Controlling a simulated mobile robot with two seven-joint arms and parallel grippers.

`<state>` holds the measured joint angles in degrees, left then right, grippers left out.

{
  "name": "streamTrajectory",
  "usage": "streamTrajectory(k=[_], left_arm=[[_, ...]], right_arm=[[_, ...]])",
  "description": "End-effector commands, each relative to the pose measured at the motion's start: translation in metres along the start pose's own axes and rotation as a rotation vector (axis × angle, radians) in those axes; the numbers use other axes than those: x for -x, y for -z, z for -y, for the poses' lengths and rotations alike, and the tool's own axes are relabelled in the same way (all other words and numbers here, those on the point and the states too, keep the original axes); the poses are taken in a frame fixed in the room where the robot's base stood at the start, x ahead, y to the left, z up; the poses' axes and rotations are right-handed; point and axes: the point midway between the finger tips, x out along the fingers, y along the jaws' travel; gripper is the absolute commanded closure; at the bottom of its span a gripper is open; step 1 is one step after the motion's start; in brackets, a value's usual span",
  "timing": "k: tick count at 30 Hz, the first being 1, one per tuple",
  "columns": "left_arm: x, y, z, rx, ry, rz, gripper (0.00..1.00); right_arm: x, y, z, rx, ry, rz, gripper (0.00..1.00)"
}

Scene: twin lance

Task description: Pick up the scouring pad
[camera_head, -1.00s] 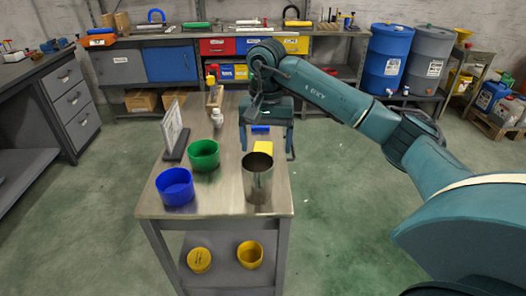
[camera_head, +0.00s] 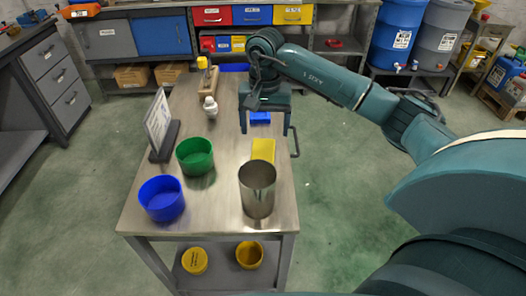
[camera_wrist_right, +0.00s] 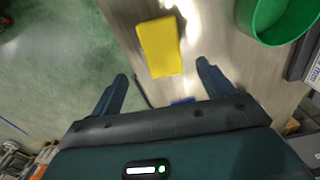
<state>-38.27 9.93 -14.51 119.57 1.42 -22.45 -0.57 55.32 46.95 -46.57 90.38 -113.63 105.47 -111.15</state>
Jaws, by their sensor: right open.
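A yellow block (camera_head: 263,149), pad-like in shape, lies flat on the metal-topped table behind the steel cup (camera_head: 257,189). It also shows in the right wrist view (camera_wrist_right: 160,46). A smaller blue flat piece (camera_head: 260,118) lies beyond it, partly hidden by my gripper; its edge shows in the wrist view (camera_wrist_right: 183,100). I cannot tell for certain which is the scouring pad. My right gripper (camera_head: 265,130) is open and empty, fingers pointing down above the table around the blue piece in the picture. In the wrist view its fingers (camera_wrist_right: 161,74) stand apart, short of the yellow block. My left gripper is not in view.
A green bowl (camera_head: 195,157) and a blue bowl (camera_head: 161,198) stand left of the steel cup. A framed stand (camera_head: 157,125), a white bulb-like item (camera_head: 210,107) and a wooden block (camera_head: 208,82) line the left side. Bare tabletop lies between the green bowl and yellow block.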

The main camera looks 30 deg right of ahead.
Motion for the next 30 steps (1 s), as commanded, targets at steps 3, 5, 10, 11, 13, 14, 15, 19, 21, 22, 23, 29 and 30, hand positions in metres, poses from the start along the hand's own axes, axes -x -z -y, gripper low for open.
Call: streamTrajectory(k=[3, 5, 10, 11, 13, 14, 15, 19, 21, 22, 23, 29, 30], left_arm=[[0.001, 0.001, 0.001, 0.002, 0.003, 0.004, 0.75], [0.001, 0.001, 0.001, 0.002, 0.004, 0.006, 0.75], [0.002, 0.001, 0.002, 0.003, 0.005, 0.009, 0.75], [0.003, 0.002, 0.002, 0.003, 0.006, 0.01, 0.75], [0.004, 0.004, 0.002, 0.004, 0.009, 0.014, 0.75], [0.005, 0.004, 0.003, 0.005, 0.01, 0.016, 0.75], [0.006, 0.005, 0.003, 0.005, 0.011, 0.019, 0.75], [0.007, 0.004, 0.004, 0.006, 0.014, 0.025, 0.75], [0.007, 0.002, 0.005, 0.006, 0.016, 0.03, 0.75], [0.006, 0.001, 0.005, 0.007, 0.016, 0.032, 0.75], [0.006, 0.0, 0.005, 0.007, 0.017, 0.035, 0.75], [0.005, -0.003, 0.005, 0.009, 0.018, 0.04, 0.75], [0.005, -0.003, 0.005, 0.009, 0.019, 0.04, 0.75]], right_arm=[[-0.02, -0.001, 0.0, 0.001, -0.002, 0.003, 0.2], [-0.027, -0.001, 0.0, 0.002, 0.0, 0.003, 0.2], [-0.037, -0.001, 0.001, 0.001, 0.0, 0.001, 0.2], [-0.04, -0.002, 0.001, 0.001, 0.0, 0.003, 0.2], [-0.049, -0.003, 0.002, 0.0, -0.001, 0.004, 0.2], [-0.054, -0.004, 0.003, 0.001, -0.001, 0.005, 0.2], [-0.06, -0.004, 0.004, 0.001, 0.0, 0.005, 0.2], [-0.078, -0.004, 0.004, 0.0, 0.0, 0.003, 0.2], [-0.084, -0.004, 0.004, 0.001, 0.0, 0.002, 0.2], [-0.085, -0.004, 0.004, 0.001, 0.0, 0.001, 0.2], [-0.086, -0.003, 0.004, 0.001, 0.001, 0.0, 0.2], [-0.086, -0.003, 0.004, 0.001, 0.001, -0.001, 0.2], [-0.086, -0.003, 0.004, 0.001, 0.001, -0.001, 0.23]])
